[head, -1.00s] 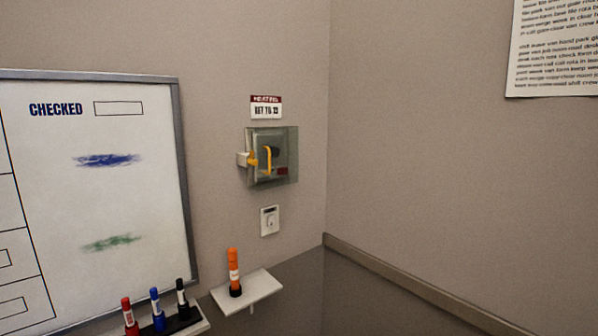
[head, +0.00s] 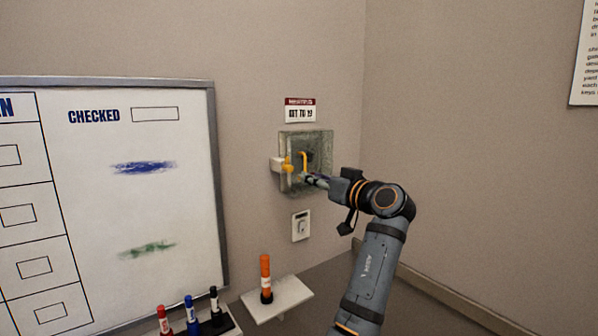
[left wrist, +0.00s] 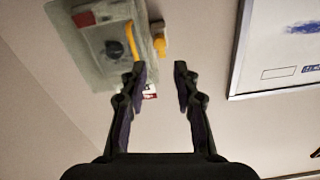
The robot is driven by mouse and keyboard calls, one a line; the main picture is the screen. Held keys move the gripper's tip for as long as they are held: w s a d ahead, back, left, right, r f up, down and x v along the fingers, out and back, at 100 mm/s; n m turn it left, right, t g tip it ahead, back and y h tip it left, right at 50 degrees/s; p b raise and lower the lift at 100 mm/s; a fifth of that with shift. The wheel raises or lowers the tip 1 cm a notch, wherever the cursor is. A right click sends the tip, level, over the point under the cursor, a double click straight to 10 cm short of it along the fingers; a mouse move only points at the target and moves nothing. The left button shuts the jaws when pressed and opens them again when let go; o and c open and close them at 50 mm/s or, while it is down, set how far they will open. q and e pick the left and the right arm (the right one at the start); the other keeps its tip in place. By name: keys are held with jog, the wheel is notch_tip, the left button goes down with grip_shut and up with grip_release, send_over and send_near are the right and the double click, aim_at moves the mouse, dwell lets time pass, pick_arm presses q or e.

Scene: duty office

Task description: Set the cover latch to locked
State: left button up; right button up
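A clear greenish cover (head: 319,141) sits over a wall unit below a heating sign. It has a yellow handle (head: 304,159) on its front. In the left wrist view the cover (left wrist: 72,42), handle (left wrist: 132,40) and latch (left wrist: 159,45) show just beyond my fingers. My left gripper (left wrist: 159,70) is open and empty, its fingertips apart, close to the latch. In the head view my left gripper (head: 316,181) is in front of the cover's lower part. My right gripper is not in view.
A white switch (head: 300,226) is on the wall below the cover. The wall at the right is bare apart from a notice (head: 588,60).

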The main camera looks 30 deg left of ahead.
aim_at(291, 170)
pick_arm(q)
jog(key=p+x, duration=0.4)
jog(key=x, duration=0.5)
jog(key=shift+a+r, duration=0.1)
jog(key=shift+a, duration=0.15)
jog(key=shift+w+a, duration=0.25)
jog(key=shift+a, duration=0.05)
jog(key=shift+c, duration=0.4)
grip_shut()
